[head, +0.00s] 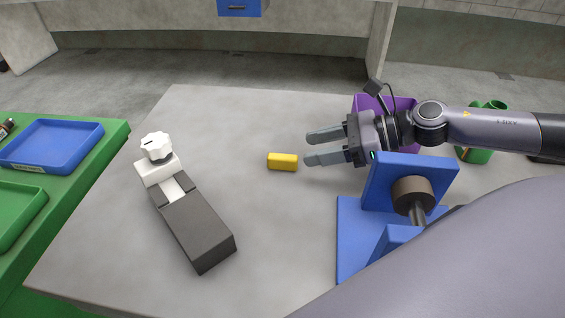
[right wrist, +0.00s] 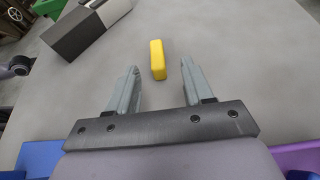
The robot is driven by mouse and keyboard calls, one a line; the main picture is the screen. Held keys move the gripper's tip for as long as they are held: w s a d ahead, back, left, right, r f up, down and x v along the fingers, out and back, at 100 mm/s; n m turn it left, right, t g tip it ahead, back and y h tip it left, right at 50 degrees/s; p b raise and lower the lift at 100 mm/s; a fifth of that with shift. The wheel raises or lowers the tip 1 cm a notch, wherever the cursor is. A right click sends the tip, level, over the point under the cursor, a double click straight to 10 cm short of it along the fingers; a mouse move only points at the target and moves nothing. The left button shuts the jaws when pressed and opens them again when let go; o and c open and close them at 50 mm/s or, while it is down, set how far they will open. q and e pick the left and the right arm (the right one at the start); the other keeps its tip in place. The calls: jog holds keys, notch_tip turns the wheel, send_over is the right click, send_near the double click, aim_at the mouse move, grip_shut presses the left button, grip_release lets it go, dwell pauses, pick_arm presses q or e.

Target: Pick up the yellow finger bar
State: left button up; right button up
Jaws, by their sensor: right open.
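The yellow finger bar (head: 283,162) lies on the grey table, near its middle in the head view. My right gripper (head: 308,148) is just to the right of the bar, its fingers pointing left toward it. The gripper is open and empty. In the right wrist view the bar (right wrist: 157,59) is ahead of the gap between the two fingertips (right wrist: 160,70), nearer the left finger. I cannot tell the gripper's height above the table. My left gripper is not in view.
A dark grey block device with a white knob (head: 157,147) lies left of the bar. A blue stand (head: 355,235) is close below my right arm, and a purple bin (head: 403,104) is behind it. Blue (head: 50,124) and green trays are at far left. Table (head: 235,120) around the bar is clear.

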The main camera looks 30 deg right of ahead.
aim_at(291, 157)
jog(key=shift+p+x, duration=0.9)
jog(key=shift+p, duration=0.05)
jog(key=shift+a+p, duration=0.4)
jog(key=shift+a, duration=0.1)
jog(key=shift+p+x, duration=0.6)
jog(key=shift+x, duration=0.2)
jog(key=shift+w+a+f, duration=0.2)
jog(key=shift+f, duration=0.35)
grip_shut()
